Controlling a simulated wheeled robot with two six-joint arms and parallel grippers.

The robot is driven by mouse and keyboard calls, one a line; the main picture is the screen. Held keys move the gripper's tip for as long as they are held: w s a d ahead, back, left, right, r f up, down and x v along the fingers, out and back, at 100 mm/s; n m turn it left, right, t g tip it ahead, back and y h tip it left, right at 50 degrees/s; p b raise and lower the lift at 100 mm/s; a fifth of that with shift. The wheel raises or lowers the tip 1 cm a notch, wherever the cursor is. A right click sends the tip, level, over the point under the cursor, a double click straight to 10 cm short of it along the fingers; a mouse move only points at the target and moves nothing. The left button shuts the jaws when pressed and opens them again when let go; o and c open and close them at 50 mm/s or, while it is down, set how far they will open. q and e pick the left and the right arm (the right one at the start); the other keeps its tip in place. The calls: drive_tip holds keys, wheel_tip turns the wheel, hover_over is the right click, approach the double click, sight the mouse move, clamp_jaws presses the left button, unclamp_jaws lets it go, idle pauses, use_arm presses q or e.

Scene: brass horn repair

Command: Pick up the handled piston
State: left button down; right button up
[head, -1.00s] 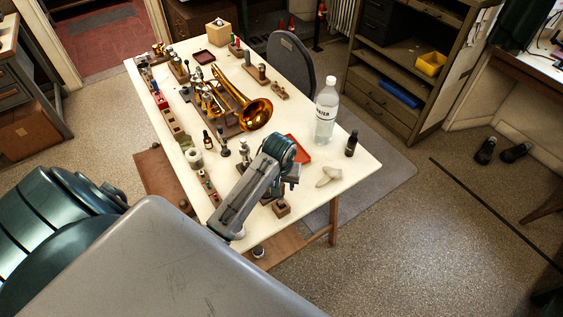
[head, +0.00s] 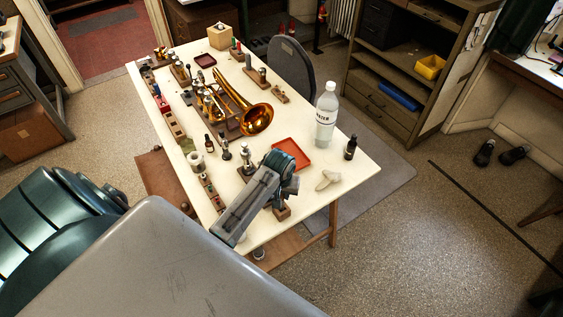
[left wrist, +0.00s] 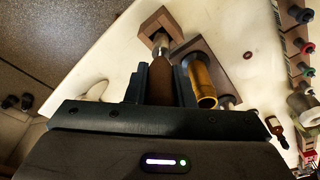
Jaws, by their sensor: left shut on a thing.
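My left gripper (head: 287,190) is low over the table's near part, by a small wooden block (head: 283,212). In the left wrist view the fingers (left wrist: 160,88) are shut on the brown handle of the handled piston (left wrist: 161,72). Its metal part (left wrist: 161,42) points toward the wooden block, which shows there too (left wrist: 158,22). I cannot tell whether it is still seated in the block. A brass cylinder (left wrist: 202,82) stands just right of the fingers, close to them. In the head view my arm hides the piston. My right gripper is not in view.
A red tray (head: 291,152) and a pale crumpled thing (head: 327,180) lie near the gripper. A water bottle (head: 326,118) and a dark bottle (head: 351,148) stand to the right. A brass horn (head: 257,118) lies further back. The white tabletop (head: 355,174) is clear at the right corner.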

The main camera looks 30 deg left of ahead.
use_arm(q)
drive_tip(key=shift+r, duration=0.15)
drive_tip(key=shift+r+b, duration=0.55)
drive_tip(key=shift+s+r+b, duration=0.3)
drive_tip(key=shift+r+b, duration=0.4)
drive_tip(key=shift+r, duration=0.25)
drive_tip(key=s+d+r+b, duration=0.2)
drive_tip(key=s+b, duration=0.2)
drive_tip(key=s, duration=1.1)
wheel_tip(320, 180, up, 5)
drive_tip(key=p, duration=0.6)
drive_tip(key=shift+s, duration=0.15)
drive_tip(key=shift+f, duration=0.1)
